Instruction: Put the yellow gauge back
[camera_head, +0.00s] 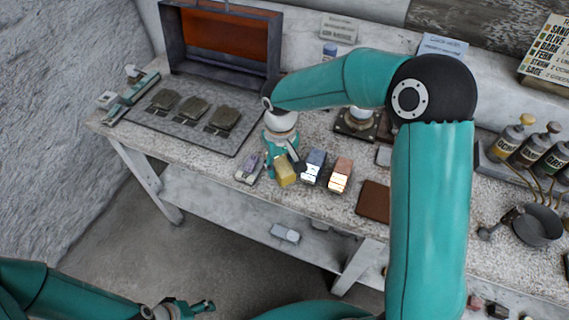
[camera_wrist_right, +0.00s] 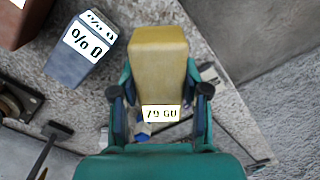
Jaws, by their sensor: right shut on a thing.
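The yellow gauge (camera_head: 286,172) is a small block held by my right gripper (camera_head: 284,157) near the front edge of the bench. In the right wrist view the yellow gauge (camera_wrist_right: 158,65) sits between the two fingers of my right gripper (camera_wrist_right: 160,95), with a white label reading like "79 GU". I cannot tell whether it touches the bench. A lilac gauge (camera_head: 249,168) lies to its left. A blue gauge (camera_head: 314,165) and a copper gauge (camera_head: 340,174) stand to its right. My left gripper (camera_head: 195,308) is low at the bottom, away from the bench; its finger opening is unclear.
A grey plate (camera_head: 150,125) with several stone-like pieces lies at the left, before an orange-lined box (camera_head: 225,40). A brown pad (camera_head: 373,198) is right of the gauges. Bottles (camera_head: 525,145) and a pan (camera_head: 538,226) are farther right.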

